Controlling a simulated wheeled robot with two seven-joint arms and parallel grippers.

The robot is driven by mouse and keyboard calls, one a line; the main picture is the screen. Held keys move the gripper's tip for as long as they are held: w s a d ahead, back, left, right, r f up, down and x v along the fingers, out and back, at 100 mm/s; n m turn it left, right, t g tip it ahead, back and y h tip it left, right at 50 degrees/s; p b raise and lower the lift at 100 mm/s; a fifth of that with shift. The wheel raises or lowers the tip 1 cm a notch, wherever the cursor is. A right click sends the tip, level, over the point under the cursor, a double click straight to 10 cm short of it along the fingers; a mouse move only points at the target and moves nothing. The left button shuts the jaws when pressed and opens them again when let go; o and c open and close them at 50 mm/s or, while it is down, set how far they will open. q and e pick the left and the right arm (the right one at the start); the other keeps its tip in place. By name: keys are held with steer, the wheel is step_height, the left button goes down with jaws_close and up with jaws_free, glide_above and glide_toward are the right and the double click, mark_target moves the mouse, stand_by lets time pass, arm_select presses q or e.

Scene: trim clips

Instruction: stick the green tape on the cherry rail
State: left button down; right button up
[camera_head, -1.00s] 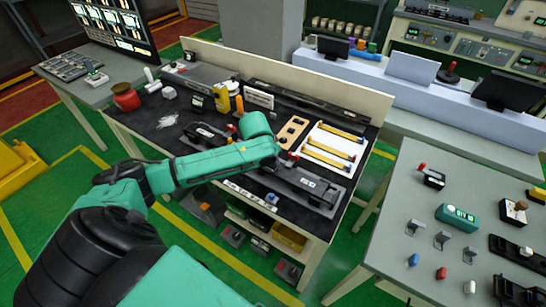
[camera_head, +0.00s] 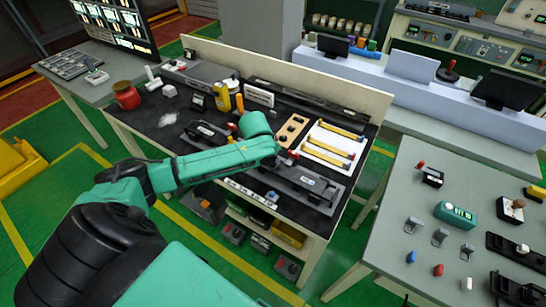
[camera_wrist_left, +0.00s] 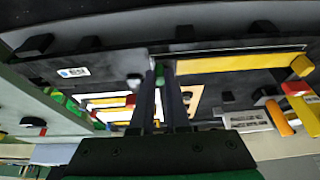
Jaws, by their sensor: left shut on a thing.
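My left gripper (camera_wrist_left: 160,82) is shut on a small green piece, which I take for the green tape (camera_wrist_left: 160,72). Its dark fingers point at a long dark fixture. In the head view my green left forearm reaches over the black-topped bench, and the hand hides the held piece. A dark rail fixture with a white label (camera_head: 312,181) lies just right of the hand; its label side also shows in the left wrist view (camera_wrist_left: 74,72). I cannot tell which rail is the cherry one, nor whether the tape touches anything. My right gripper is out of view.
A white panel with yellow bars (camera_head: 333,143) lies right of the hand. A tan holed block (camera_head: 291,131), a yellow bottle (camera_head: 222,97) and a red jar (camera_head: 126,95) stand on the bench. A grey table (camera_head: 400,195) with small parts is at the right.

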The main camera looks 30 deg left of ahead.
arm_select(q)
steer(key=c, duration=0.8)
jaws_free()
steer(key=shift+c, duration=0.2)
steer(key=shift+r, duration=0.1)
